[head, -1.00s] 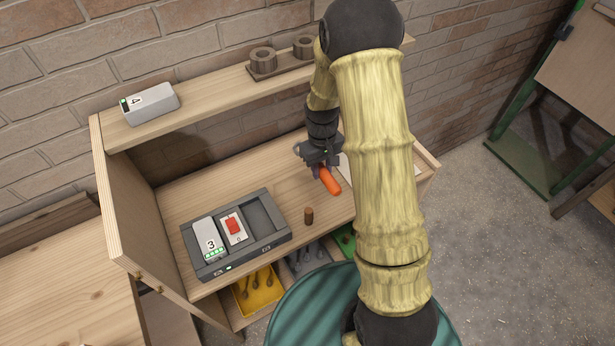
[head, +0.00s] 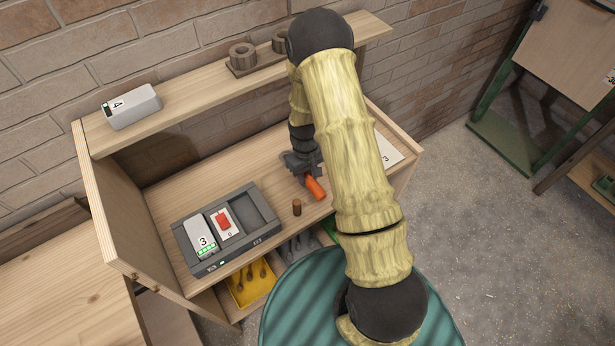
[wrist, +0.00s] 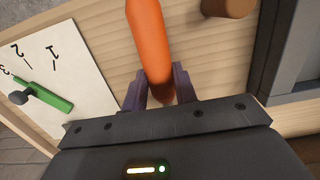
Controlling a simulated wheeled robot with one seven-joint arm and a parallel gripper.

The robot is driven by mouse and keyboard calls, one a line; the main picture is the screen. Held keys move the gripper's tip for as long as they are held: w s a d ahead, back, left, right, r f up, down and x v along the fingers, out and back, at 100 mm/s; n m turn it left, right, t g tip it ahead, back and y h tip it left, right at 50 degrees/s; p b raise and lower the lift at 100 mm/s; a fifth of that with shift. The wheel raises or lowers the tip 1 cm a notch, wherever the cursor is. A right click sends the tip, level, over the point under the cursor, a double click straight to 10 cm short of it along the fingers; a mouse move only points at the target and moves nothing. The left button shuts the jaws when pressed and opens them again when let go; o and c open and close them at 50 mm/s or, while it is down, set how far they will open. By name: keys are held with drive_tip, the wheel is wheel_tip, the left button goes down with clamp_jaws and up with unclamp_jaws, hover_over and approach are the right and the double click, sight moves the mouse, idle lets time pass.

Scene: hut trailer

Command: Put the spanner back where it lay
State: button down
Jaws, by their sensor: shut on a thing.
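My gripper (head: 304,174) is over the workbench top, shut on a long orange thing (head: 316,188) with a rounded end. In the wrist view the orange thing (wrist: 152,40) sits between the two dark fingers (wrist: 160,88) and runs up out of the picture. Only its plain orange part shows, so I cannot tell whether it is the spanner. A white sheet (head: 388,150) lies on the bench at the right, partly behind my arm. In the wrist view the sheet (wrist: 75,62) bears the marks 1, 2 and 3, and a green piece with a dark knob (wrist: 42,95) lies on it.
A brown peg (head: 297,207) stands close to the orange thing. A grey dock (head: 262,236) holds a block marked 3 (head: 202,240) and a red-switch block (head: 225,222); its right bay is empty. Below, a yellow tray (head: 240,294) holds several small tools. A shelf (head: 190,95) runs behind.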

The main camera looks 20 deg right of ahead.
sight(306, 173)
drive_tip(key=shift+f, duration=1.1)
drive_tip(key=c, duration=1.1)
unclamp_jaws()
drive_tip(key=r+b, duration=0.1)
drive_tip(key=r, duration=0.2)
drive_tip(key=r+b, duration=0.1)
drive_tip(key=r, duration=0.3)
drive_tip(key=w+r+b, duration=0.1)
drive_tip(key=r, duration=0.3)
drive_tip(key=shift+a, duration=0.15)
drive_tip(key=shift+r, duration=0.6)
